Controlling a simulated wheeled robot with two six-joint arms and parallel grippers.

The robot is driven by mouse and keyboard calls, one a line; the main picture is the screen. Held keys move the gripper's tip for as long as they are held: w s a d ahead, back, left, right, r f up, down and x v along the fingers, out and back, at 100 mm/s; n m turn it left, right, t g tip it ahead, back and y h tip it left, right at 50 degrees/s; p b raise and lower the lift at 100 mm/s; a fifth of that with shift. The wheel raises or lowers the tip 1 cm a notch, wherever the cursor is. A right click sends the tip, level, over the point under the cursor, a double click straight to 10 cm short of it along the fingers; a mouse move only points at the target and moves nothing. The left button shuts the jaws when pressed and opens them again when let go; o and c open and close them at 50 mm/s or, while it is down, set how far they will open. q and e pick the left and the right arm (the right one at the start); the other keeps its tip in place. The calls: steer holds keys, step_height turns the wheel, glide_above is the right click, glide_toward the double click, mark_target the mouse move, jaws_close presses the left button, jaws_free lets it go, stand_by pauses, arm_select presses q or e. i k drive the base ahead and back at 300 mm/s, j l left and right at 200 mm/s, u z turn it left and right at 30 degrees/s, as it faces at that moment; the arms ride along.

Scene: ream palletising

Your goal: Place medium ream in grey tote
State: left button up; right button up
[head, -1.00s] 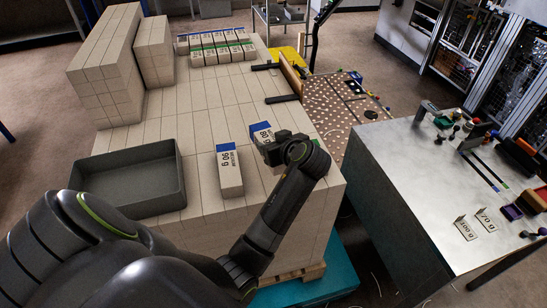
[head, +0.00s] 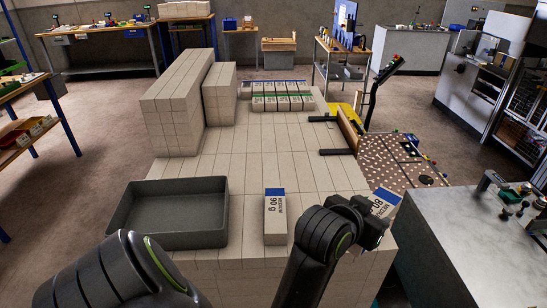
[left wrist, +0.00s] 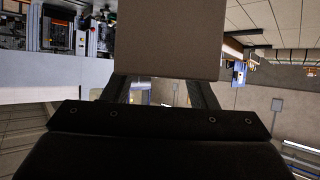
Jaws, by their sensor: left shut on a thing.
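The grey tote (head: 165,240) stands empty on the left front of the pile of reams. My left gripper (head: 374,225) is shut on a pale ream with a blue band and large "80" lettering (head: 382,204). It holds this ream slanted at the pile's right front edge, well to the right of the tote. The gripper and arm hide part of the ream. In the left wrist view the ream's plain face (left wrist: 170,40) sits between the fingers. A second ream, marked "MEDIUM 90 g" (head: 275,218), lies between tote and gripper. My right gripper is out of view.
Tall ream stacks (head: 175,105) rise at the back left of the pile. Several green-banded reams (head: 283,98) lie at the back. The pile top (head: 270,150) is clear in the middle. A metal bench (head: 455,235) stands at the right.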

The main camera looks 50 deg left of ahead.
mark_target(179, 209)
steer(key=k+l+z, duration=0.15)
steer(key=k, duration=1)
steer(key=j, duration=0.5)
steer(key=k+j+z, duration=0.1)
steer(key=j, duration=0.45)
steer(key=k+j, duration=0.15)
steer(key=j, duration=0.85)
steer(key=j+z, duration=0.1)
steer(key=j, duration=0.25)
